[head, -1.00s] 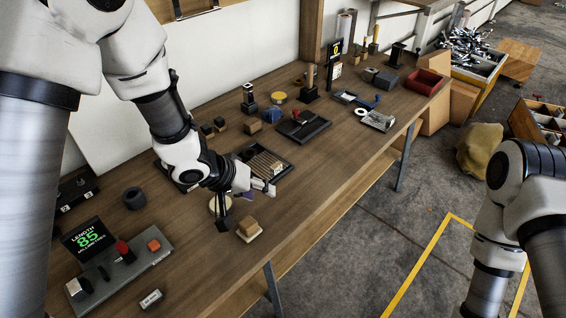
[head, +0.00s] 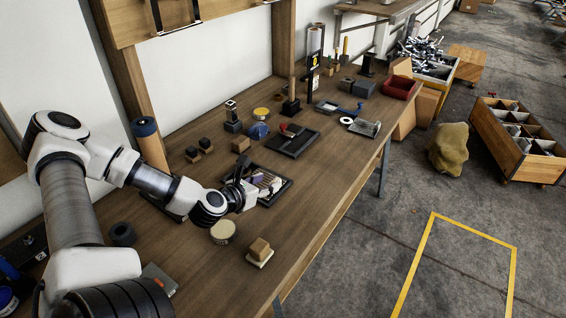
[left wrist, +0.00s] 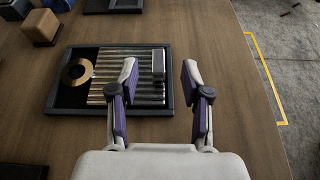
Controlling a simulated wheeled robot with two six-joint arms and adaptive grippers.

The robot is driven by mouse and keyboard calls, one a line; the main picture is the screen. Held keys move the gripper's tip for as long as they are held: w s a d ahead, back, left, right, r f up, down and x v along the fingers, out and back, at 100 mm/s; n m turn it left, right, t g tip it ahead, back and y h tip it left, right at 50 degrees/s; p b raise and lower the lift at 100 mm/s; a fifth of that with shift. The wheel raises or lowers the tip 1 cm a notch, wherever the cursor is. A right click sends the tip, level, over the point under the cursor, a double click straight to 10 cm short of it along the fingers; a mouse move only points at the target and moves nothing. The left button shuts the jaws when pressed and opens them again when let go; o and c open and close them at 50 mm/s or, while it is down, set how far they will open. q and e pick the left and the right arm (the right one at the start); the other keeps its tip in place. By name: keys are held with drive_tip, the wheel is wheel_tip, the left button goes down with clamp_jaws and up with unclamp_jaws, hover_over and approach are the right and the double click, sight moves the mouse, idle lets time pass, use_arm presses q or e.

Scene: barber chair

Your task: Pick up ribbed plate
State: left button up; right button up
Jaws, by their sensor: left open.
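The ribbed plate (left wrist: 108,64), a panel of parallel pale metallic ridges, lies in a black tray (left wrist: 70,111) in the left wrist view. A brass-coloured ring (left wrist: 65,73) is at its left, and a small grey block (left wrist: 158,62) is at its right side. My left gripper (left wrist: 159,70) is open and empty, with purple-padded fingers over the tray's right part and front edge. In the head view my left gripper (head: 262,182) is above the same tray (head: 289,188) and hides part of the plate. My right gripper is not in view.
A tan block on a pale base (head: 260,251) and a round cream-topped piece (head: 223,231) stand near the tray. Another black tray (head: 294,140) and a red bin (head: 401,87) are farther along the bench.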

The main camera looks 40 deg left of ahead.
sight(279, 179)
use_arm(q)
drive_tip(key=f+b, duration=0.1)
drive_tip(key=w+f+b, duration=0.1)
drive_tip(key=shift+w+a+f+b, duration=0.1)
drive_tip(key=shift+w+a+b, duration=0.1)
drive_tip(key=shift+b, duration=0.1)
drive_tip(key=shift+w+f+b, duration=0.1)
drive_tip(key=shift+w+b, duration=0.25)
drive_tip(key=shift+w, duration=0.15)
drive_tip(key=x, duration=0.2)
drive_tip(key=b+x, duration=0.1)
drive_tip(key=x, duration=0.1)
drive_tip(key=shift+w+b, duration=0.3)
drive_tip(key=shift+w, duration=0.1)
drive_tip(key=shift+s, duration=0.1)
clamp_jaws()
